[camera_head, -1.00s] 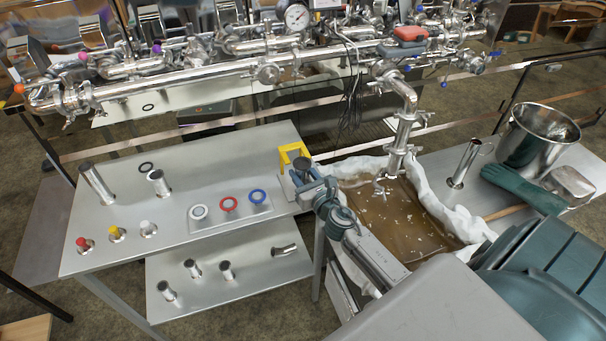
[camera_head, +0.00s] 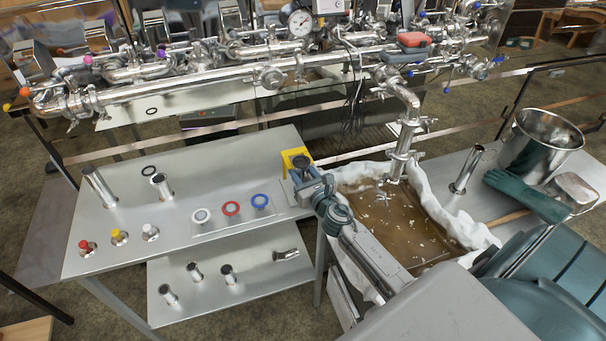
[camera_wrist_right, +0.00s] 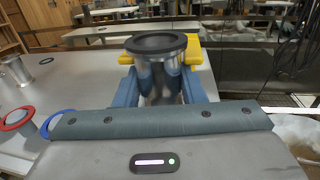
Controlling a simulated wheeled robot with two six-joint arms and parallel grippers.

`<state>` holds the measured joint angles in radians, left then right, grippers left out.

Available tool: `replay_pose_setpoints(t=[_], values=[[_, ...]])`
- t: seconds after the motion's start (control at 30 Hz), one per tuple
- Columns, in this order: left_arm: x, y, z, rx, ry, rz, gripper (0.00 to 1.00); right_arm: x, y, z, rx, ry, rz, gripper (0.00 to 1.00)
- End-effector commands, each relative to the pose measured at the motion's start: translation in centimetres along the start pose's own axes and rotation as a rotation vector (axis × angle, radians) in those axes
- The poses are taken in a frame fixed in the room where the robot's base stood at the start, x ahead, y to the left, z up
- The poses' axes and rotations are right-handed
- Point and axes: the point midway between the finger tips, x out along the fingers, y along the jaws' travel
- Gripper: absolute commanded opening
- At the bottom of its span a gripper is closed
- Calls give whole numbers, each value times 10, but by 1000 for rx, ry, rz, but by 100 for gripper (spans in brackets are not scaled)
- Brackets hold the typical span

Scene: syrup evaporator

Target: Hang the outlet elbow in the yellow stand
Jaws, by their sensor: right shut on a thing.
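The outlet elbow (camera_wrist_right: 158,72) is a shiny metal piece with a black ring at its top flange, upright in the right wrist view. My right gripper (camera_wrist_right: 160,95) is shut on it, with a blue finger on each side. In the head view my right gripper (camera_head: 304,178) is at the right end of the left table and hides most of the elbow. The yellow stand (camera_head: 293,153) is right behind it; in the wrist view the stand (camera_wrist_right: 194,52) shows behind and beside the elbow. I cannot tell whether they touch. My left gripper is not in view.
White, red and blue rings lie on a plate (camera_head: 232,222) left of the stand. Metal tubes and colored-knob fittings stand farther left on the table (camera_head: 200,165). A pan of brown liquid (camera_head: 385,225) with white cloth is to the right. Piping (camera_head: 402,140) rises above the pan.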

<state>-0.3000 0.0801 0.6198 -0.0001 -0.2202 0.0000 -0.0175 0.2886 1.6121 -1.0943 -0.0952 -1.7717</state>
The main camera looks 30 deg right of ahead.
Motion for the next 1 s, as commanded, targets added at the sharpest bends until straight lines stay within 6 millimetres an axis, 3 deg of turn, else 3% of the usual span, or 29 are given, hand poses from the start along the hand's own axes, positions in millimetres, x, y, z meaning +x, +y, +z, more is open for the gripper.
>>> replay_pose_setpoints(t=[1.0], values=[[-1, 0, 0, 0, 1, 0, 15, 19, -2, 1, 0, -2, 0, 11]])
